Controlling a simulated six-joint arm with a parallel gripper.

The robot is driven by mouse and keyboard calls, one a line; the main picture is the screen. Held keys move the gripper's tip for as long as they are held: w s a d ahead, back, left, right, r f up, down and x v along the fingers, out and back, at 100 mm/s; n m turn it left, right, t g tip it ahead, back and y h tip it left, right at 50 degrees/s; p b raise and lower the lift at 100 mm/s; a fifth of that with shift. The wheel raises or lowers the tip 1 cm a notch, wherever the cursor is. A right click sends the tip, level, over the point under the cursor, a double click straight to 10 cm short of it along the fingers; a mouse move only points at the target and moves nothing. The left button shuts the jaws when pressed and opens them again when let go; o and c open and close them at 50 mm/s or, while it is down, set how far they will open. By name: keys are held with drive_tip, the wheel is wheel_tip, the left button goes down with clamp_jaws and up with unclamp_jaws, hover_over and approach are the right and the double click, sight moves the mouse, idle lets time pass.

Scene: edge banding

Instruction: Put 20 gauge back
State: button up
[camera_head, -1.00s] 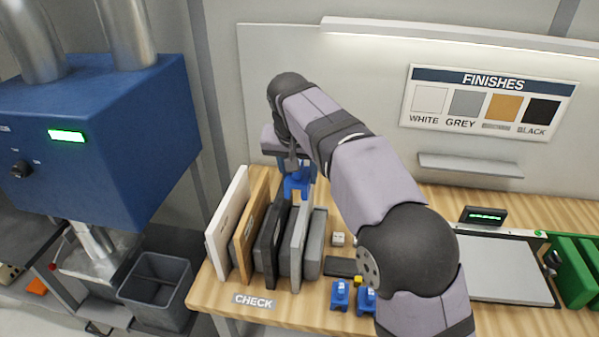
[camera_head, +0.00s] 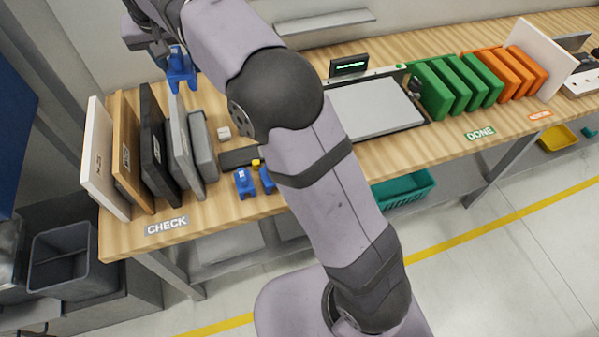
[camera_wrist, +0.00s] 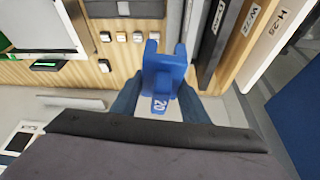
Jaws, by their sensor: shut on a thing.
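The blue gauge marked 20 (camera_wrist: 162,78) is in my gripper (camera_wrist: 157,98), with a finger on each side of it in the wrist view. In the head view the held gauge (camera_head: 180,72) hangs in the air just above the back of the upright boards. My gripper (camera_head: 172,48) is shut on it and partly hidden by my arm. Two other blue gauges, one at the left (camera_head: 244,183) and one at the right (camera_head: 267,179), stand on the bench near its front edge. My arm partly covers the right one.
White, wood-toned, black and grey boards, including the white one (camera_head: 100,160), stand upright behind the CHECK label (camera_head: 166,226). A dark flat block (camera_head: 238,158), a yellow piece (camera_head: 256,162) and a white cube (camera_head: 224,133) lie beside them. Green panels (camera_head: 434,92) stand further right.

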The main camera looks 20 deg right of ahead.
drive_tip(key=w+d+f+m+h+b, duration=0.1)
drive_tip(key=d+m+b, duration=0.25)
drive_tip(key=d, duration=1.05)
drive_tip(key=s+d+f+m+b, duration=0.2)
drive_tip(key=s+d+f+b, duration=0.35)
drive_tip(key=d, duration=0.35)
drive_tip(key=s+d+f+h+b, duration=0.15)
drive_tip(key=s+d+f, duration=0.3)
drive_tip(key=f, duration=0.45)
drive_tip(key=s+a+f+n+y, duration=0.1)
drive_tip(key=a+f+n+y, duration=0.2)
drive_tip(key=f+n, duration=0.4)
wheel_tip(320, 180, down, 2)
drive_tip(key=shift+f, duration=0.1)
drive_tip(key=shift+s+a, duration=0.1)
drive_tip(key=shift+s, duration=0.05)
drive_tip(key=shift+f+p, duration=0.35)
drive_tip(key=shift+f, duration=4.65)
